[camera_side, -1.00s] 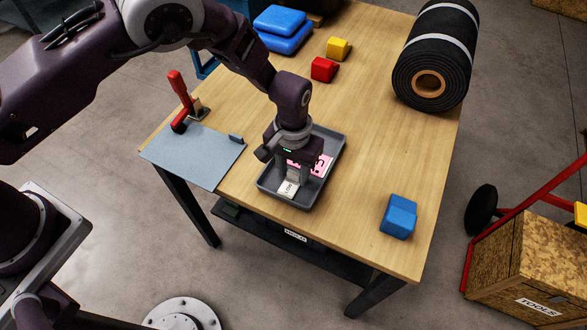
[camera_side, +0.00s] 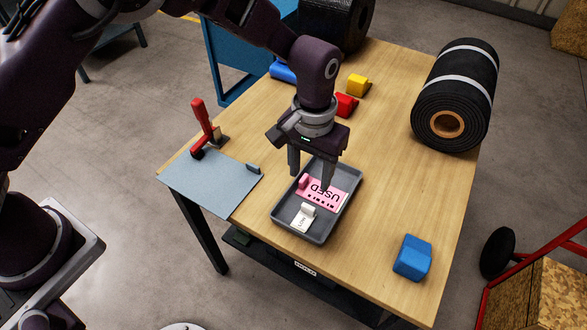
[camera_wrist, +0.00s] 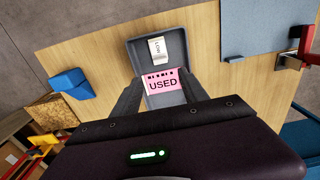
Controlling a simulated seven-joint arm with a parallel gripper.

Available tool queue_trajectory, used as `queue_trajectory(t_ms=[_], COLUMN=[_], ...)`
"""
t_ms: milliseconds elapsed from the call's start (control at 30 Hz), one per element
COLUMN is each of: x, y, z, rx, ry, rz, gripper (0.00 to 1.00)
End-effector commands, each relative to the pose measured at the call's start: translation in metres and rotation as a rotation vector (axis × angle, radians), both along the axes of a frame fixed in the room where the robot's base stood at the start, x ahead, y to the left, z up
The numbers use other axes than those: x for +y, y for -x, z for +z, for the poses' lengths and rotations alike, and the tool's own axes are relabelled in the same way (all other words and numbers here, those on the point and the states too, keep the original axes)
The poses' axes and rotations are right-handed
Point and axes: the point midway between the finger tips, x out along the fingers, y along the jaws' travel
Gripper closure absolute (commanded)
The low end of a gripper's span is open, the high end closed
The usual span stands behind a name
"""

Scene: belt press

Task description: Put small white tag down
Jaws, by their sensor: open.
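The small white tag (camera_side: 303,218) lies in the front part of the grey tray (camera_side: 281,218), with a raised tab on it and print that seems to read LOW. A pink tag (camera_side: 322,193) marked USED lies in the tray just behind it. The wrist view also shows the white tag (camera_wrist: 156,49) near the tray's far end and the pink tag (camera_wrist: 162,86) nearer to me. My gripper (camera_side: 309,181) is open and empty above the tray, its fingers spread and apart from the white tag.
A grey-blue plate (camera_side: 208,182) with a red-handled clamp (camera_side: 202,122) is left of the tray. A blue block (camera_side: 412,257) sits front right. Red (camera_side: 345,104) and yellow (camera_side: 358,84) blocks and a black roll (camera_side: 455,95) are farther back. The wood right of the tray is clear.

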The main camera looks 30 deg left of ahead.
Motion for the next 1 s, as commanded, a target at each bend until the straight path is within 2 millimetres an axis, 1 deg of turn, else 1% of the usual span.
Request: queue_trajectory(t_ms=[200,267,333,367,400,467,500,567,600,667,700,767,800,833,900,1000], x=[0.000,0.002,0.010,0.017,0.029,0.053,0.071,0.098,0.117,0.143,0.159,0.179,0.189,0.196,0.208,0.216], y=[0.000,0.000,-0.001,-0.001,0.002,0.012,0.023,0.046,0.064,0.097,0.121,0.155,0.176,0.189,0.215,0.235], z=[0.001,0.005,0.025,0.040,0.065,0.109,0.136,0.174,0.196,0.223,0.235,0.244,0.246,0.245,0.241,0.233], rx=[0.000,-0.002,-0.011,-0.019,-0.031,-0.061,-0.085,-0.128,-0.163,-0.224,-0.267,-0.329,-0.368,-0.392,-0.437,-0.474], ry=[-0.001,0.003,0.024,0.040,0.066,0.108,0.132,0.160,0.173,0.177,0.169,0.144,0.121,0.101,0.057,0.011], rz=[0.000,0.002,0.014,0.021,0.031,0.042,0.046,0.046,0.042,0.034,0.026,0.015,0.010,0.007,0.001,-0.001], gripper=[0.49,0.49,0.49,0.49,0.49,0.49,0.49,0.49,0.49,0.49,0.49,0.49,0.49,0.49,0.49,0.49])
